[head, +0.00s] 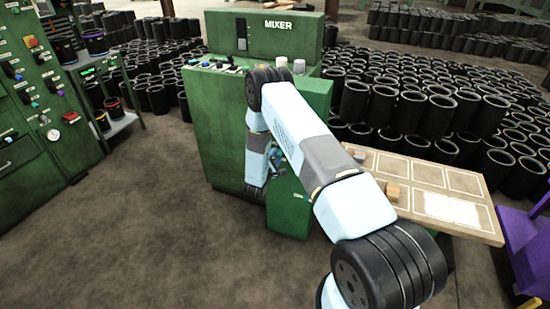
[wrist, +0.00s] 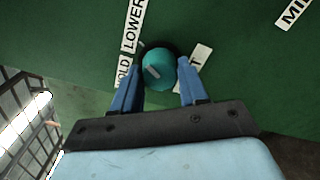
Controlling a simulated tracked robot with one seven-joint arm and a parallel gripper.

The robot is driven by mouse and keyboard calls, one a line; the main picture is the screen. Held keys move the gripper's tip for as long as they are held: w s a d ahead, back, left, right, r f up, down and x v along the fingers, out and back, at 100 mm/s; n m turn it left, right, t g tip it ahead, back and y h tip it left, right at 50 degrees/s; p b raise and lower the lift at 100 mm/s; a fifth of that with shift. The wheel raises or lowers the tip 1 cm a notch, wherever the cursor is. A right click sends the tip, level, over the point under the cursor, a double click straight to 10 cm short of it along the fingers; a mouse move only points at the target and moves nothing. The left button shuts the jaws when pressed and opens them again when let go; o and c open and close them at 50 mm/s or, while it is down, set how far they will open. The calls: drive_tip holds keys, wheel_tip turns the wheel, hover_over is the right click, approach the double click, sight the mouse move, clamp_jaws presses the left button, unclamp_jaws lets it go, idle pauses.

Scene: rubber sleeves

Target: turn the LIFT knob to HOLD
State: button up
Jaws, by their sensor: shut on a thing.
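The teal round knob (wrist: 159,72) sits on a green panel (wrist: 225,70) in the wrist view, with a dark ring behind it. My gripper (wrist: 163,80) has its two blue fingers on either side of the knob, shut on it. The pale pointer mark on the knob slants toward the upper left. A label partly hidden by the left finger reads "OLD" (wrist: 124,74). A "LOWER" label (wrist: 133,28) is above it, and a partly hidden label ending in "T" (wrist: 194,67) is to the right. In the head view my arm hides the knob.
The green MIXER cabinet (head: 222,135) stands in front of me, with more controls on its top. A board with white outlines (head: 467,208) and small blocks is at right. Many black sleeves (head: 395,107) fill the back. A green control cabinet (head: 30,125) is at left; the left floor is clear.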

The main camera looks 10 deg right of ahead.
drive_tip(key=n, duration=0.5)
drive_tip(key=shift+n, duration=0.3)
drive_tip(key=n, duration=0.6)
drive_tip(key=shift+w, duration=0.1)
drive_tip(key=shift+n, duration=0.3)
idle(0.4)
drive_tip(key=o, duration=1.1)
drive_tip(key=shift+c, duration=0.2)
drive_tip(key=v, duration=1.3)
drive_tip(key=shift+s+a, duration=0.2)
drive_tip(key=shift+s, duration=0.2)
